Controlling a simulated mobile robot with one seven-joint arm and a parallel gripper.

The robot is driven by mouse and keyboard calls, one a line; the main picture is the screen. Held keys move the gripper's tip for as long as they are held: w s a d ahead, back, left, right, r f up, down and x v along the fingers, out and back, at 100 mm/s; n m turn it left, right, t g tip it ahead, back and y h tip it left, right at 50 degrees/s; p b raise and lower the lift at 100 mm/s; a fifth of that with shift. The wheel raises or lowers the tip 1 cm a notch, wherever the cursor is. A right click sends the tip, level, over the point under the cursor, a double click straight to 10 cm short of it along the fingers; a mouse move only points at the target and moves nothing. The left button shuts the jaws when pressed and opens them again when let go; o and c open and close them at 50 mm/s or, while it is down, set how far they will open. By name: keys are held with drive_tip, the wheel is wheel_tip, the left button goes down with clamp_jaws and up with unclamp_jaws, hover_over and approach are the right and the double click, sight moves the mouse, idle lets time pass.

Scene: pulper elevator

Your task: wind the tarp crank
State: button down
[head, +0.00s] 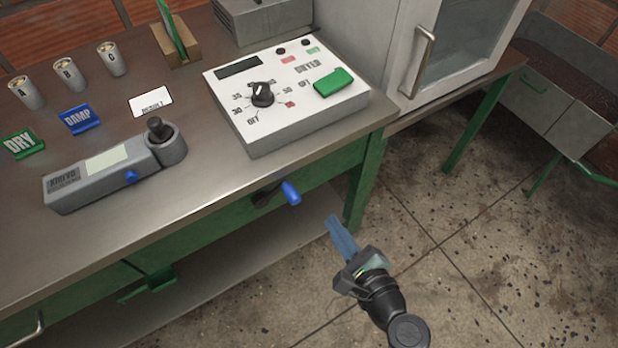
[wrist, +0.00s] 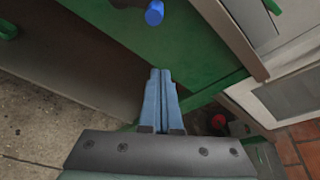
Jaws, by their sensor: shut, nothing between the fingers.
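A crank with a blue handle (head: 290,192) and a dark arm (head: 266,194) sticks out from the green front of the workbench, below the bench top. I take it to be the tarp crank. In the wrist view its blue handle (wrist: 154,13) shows at the top edge, beyond my fingertips. My gripper (head: 334,223) is shut and empty, its blue fingers pointing toward the bench. In the head view the fingertips are a little right of and below the handle, apart from it. The wrist view shows the fingers (wrist: 160,72) together.
The bench top (head: 205,196) holds a dryer control box (head: 298,138), a moisture meter (head: 105,175), small DRY (head: 22,144) and DAMP (head: 79,120) signs, and several lettered cups. A cabinet (head: 440,60) stands behind at right. A green bench leg (head: 362,190) is near my gripper. Floor at right is open.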

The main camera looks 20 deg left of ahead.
drive_tip(key=w+a+f+m, duration=0.3)
drive_tip(key=a+f, duration=0.1)
drive_tip(key=a, duration=0.3)
drive_tip(key=shift+y, duration=0.4)
drive_tip(key=r, duration=0.2)
drive_tip(key=s+a+r+p, duration=0.1)
drive_tip(key=r, duration=0.1)
drive_tip(key=shift+r, duration=0.1)
drive_tip(key=shift+w, duration=0.1)
drive_tip(key=shift+r+n+b, duration=0.2)
drive_tip(key=shift+n+b, duration=0.25)
drive_tip(key=shift+n, duration=0.35)
